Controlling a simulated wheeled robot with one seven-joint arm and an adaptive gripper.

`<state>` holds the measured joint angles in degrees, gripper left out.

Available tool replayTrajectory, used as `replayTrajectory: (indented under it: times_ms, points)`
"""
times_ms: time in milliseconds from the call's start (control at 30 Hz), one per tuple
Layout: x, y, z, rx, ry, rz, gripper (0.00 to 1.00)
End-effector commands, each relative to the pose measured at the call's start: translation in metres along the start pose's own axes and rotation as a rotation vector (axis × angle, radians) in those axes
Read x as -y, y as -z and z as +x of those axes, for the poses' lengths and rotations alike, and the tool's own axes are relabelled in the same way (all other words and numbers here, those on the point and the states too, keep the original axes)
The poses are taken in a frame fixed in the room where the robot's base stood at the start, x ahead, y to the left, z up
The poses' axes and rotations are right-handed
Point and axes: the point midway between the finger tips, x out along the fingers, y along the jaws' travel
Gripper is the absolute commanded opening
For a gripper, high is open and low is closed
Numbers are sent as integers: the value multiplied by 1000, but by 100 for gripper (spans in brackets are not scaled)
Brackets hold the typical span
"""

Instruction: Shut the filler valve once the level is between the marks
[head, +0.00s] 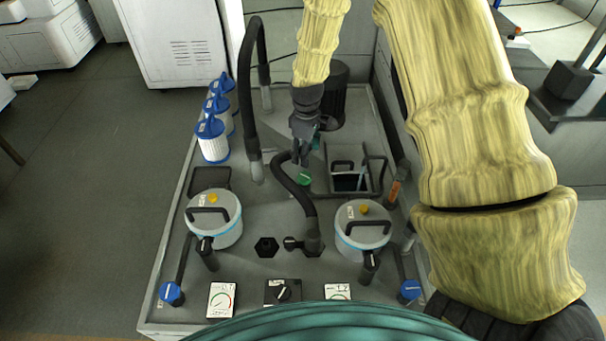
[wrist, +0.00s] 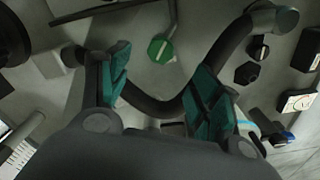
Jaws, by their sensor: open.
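A green knob (head: 304,179) with a pale bar mark sits on the grey top of the unit; the wrist view also shows it (wrist: 162,48), beyond the fingertips. No label tells whether it is the filler valve. My gripper (head: 301,158) points down just above and behind the knob. It is open, with its teal-padded fingers (wrist: 162,88) apart and nothing gripped. A black hose (head: 292,185) passes close by, and crosses behind the fingers in the wrist view. An open square basin (head: 345,156) lies right of the knob. I cannot make out a level or marks.
Two grey lidded canisters (head: 228,236) (head: 372,240) stand in front. Blue-handled knobs (head: 172,293) (head: 409,291), dial gauges (head: 221,301) (head: 338,292) and a rotary switch (head: 283,292) line the front. Blue-capped white filters (head: 213,142) stand left. A tall black hose (head: 262,60) rises behind.

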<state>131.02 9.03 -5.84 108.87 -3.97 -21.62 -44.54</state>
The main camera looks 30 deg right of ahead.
Motion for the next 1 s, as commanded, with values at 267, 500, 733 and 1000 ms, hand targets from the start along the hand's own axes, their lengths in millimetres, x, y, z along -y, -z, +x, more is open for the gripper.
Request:
replayTrajectory:
  times_ms: [267, 500, 733, 1000]
  points:
    - [3, 4, 21, 2, 1, -8, 64]
    - [2, 3, 50, 2, 1, -6, 64]
    - [2, 2, 78, 2, 1, -4, 64]
    - [2, 2, 101, 1, 1, -4, 64]
